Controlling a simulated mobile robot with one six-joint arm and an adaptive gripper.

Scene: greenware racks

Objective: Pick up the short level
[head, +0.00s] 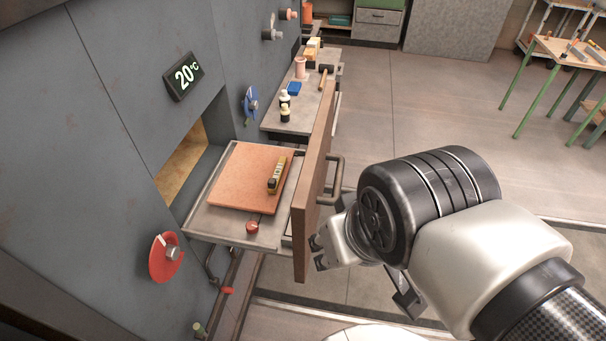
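The short level (276,178) is a small yellow bar with dark parts. It lies on the right part of an orange-pink slab (240,180), close to the slab's right edge. The slab rests on a grey metal tray (215,222) in front of an opening in the grey wall. My gripper (362,278) is to the right of the tray, on the other side of an upright brown panel (313,190). It is apart from the level.
The brown panel with its handle (337,175) stands between my gripper and the level. A red knob (252,227) sits on the tray's front part. A bench (290,120) with bottles and tools is behind. Open floor (430,100) lies right of it.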

